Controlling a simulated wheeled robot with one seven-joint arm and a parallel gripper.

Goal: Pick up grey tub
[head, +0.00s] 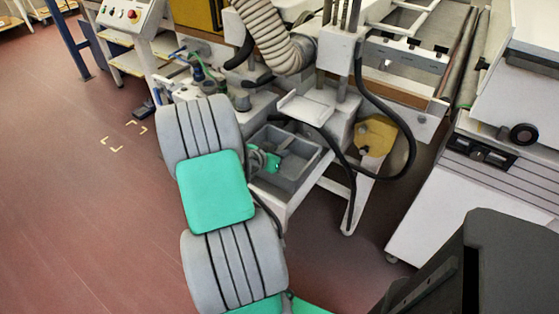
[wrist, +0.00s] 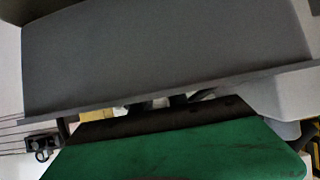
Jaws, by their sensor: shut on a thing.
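The grey tub (head: 284,189) is an open, box-shaped container at the white machine, near the centre of the head view. My arm reaches toward it from the front. My gripper (head: 268,158), with green parts, is at the tub's left side and is shut on its wall. In the wrist view the tub (wrist: 165,55) fills the upper part as a broad grey surface close to the dark jaw. The fingertips are hidden there, and my arm hides part of the tub's left side in the head view.
A white machine frame (head: 340,50) with a ribbed hose (head: 275,35) stands behind and above the tub. A black cable (head: 408,145) loops at its right. A white cabinet (head: 450,205) stands to the right. The red-brown floor (head: 80,200) at left is clear.

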